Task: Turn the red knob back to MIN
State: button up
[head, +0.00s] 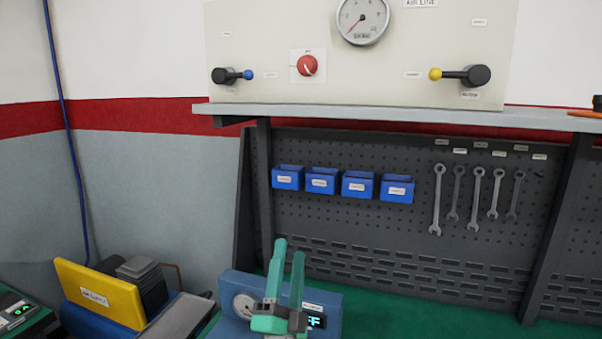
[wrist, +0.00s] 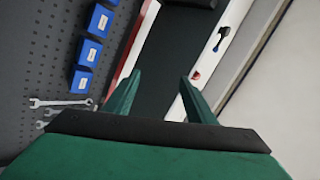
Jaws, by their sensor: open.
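The red knob (head: 307,66) sits on a small white plate on the cream panel (head: 380,75), with a label above it too small to read. It also shows small in the wrist view (wrist: 196,74), just beyond the right fingertip. My gripper (head: 284,252) is low in the head view, in front of the blue box on the green bench, well below the panel. Its two green fingers are apart with nothing between them; the wrist view shows the gap too (wrist: 160,78). A round gauge (head: 363,18) is at the panel's top, its needle pointing lower left.
A black lever with a blue tip (head: 233,76) is left of the knob, and one with a yellow tip (head: 460,75) is right. A grey shelf (head: 400,112) juts out below the panel. Blue bins (head: 357,186) and wrenches (head: 475,200) hang on the pegboard. A yellow-fronted device (head: 100,290) stands lower left.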

jog(key=w+r+m+g+h, duration=0.15)
jog(key=r+m+h, duration=0.25)
jog(key=r+m, duration=0.45)
jog(key=w+r+m+g+h, duration=0.1)
jog(key=w+r+m+h, duration=0.15)
jog(key=r+m, duration=0.6)
jog(key=m+g+y, duration=0.1)
jog(key=m+g, duration=0.1)
jog(key=m, duration=0.8)
send_near(304, 67)
jog(key=x, duration=0.8)
jog(key=shift+w, duration=0.15)
jog(key=c, duration=1.1)
